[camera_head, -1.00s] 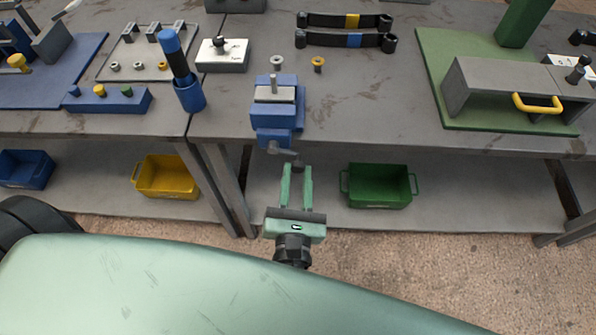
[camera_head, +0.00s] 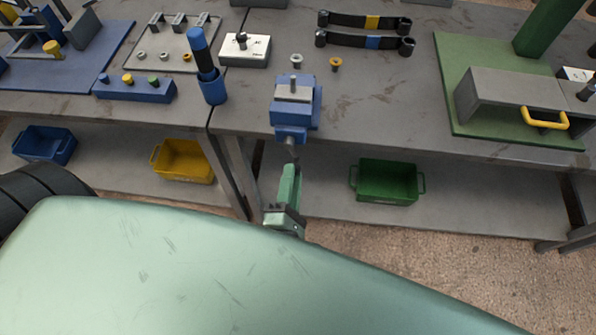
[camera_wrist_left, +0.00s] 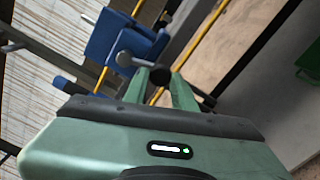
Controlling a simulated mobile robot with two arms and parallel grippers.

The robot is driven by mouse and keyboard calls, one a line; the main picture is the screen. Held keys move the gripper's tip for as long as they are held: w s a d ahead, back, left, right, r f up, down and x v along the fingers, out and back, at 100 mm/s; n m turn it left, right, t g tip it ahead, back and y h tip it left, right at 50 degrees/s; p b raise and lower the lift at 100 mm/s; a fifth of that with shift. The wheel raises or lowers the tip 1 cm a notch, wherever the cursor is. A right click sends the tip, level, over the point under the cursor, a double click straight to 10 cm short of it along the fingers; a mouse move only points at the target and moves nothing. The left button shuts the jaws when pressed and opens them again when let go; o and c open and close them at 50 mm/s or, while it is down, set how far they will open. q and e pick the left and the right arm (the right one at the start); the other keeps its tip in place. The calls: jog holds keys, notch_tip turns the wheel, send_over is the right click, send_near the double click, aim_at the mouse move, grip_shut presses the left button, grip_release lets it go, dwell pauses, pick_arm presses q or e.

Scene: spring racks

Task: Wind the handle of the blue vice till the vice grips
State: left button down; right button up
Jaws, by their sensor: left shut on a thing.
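The blue vice (camera_head: 284,119) sits at the front edge of the bench, with grey jaw plates on top and a grey pin (camera_head: 294,82) standing up at them. I cannot tell whether the jaws touch the pin. The vice's grey handle (camera_head: 291,149) hangs at the front, below the bench top. My left gripper (camera_head: 291,168) is seen nearly edge-on and is shut on the handle's end. In the left wrist view the handle (camera_wrist_left: 140,63) runs from its round hub to a dark knob between my fingertips, with the blue vice (camera_wrist_left: 112,37) behind. My right gripper is not in view.
A blue holder with a dark-handled tool (camera_head: 213,90) stands left of the vice. A green plate with a grey drawer block (camera_head: 505,95) is at the right. Yellow (camera_head: 183,160) and green (camera_head: 386,182) bins sit on the shelf below.

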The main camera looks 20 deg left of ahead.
pick_arm(q)
jog(key=shift+s+a+f+m+p, duration=0.15)
jog(key=shift+a+m+p, duration=0.4)
jog(key=shift+m, duration=0.55)
jog(key=shift+s+a+m+p, duration=0.2)
jog(key=shift+a+m+p, duration=0.2)
jog(key=shift+m+p, duration=0.55)
jog(key=shift+s+a+f+m+p, duration=0.15)
jog(key=shift+a+m+p, duration=0.35)
jog(key=shift+m, duration=0.75)
jog(key=c, duration=1.1)
grip_release()
jog(key=shift+s+r, duration=0.1)
jog(key=shift+r, duration=0.15)
